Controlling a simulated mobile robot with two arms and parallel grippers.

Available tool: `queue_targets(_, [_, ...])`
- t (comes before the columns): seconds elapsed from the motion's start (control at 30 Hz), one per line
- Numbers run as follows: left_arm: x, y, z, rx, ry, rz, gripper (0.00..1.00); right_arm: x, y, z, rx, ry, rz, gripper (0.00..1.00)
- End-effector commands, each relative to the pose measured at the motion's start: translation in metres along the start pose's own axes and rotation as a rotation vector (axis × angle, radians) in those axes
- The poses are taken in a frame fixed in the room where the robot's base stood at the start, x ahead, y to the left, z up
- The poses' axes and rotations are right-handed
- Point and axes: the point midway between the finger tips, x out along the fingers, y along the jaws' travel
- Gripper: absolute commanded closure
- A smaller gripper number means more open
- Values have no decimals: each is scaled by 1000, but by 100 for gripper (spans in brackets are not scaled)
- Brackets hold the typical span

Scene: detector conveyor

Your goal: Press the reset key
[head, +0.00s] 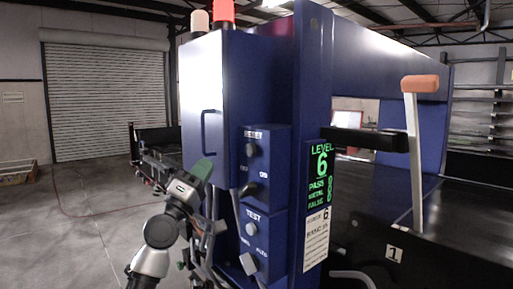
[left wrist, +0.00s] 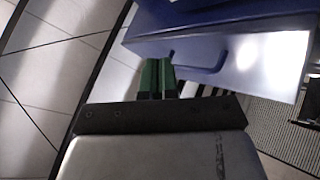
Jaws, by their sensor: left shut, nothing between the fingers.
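My left gripper (head: 202,169) has green fingers and is shut and empty. In the head view it is left of and slightly below the reset key, apart from it in the picture. Its closed fingers also show in the left wrist view (left wrist: 157,78), in front of the blue cabinet. The reset key does not show in the left wrist view. My right gripper is not in view.
Below the reset key are a dark rotary switch (head: 249,190), the TEST button (head: 251,229) and a lower selector (head: 249,263). A blue cabinet (head: 215,100) with a handle stands behind. A lit green display (head: 320,172) and an orange-topped lever (head: 415,150) are at right. Open floor lies left.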

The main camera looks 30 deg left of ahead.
Motion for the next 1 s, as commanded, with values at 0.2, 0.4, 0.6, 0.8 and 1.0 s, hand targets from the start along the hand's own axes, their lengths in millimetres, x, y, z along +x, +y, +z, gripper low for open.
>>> queue_targets(0.2, [6, 30, -11, -22, 9, 63, 100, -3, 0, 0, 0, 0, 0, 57])
queue_targets(0.4, [6, 31, -12, -23, 10, 66, 100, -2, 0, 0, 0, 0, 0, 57])
queue_targets(0.6, [7, 30, -11, -23, 10, 65, 100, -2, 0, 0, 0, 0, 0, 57])
queue_targets(0.8, [18, 22, -3, -25, 11, 65, 100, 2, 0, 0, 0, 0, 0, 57])
queue_targets(1.0, [38, 9, 13, -26, 10, 65, 100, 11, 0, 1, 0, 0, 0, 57])
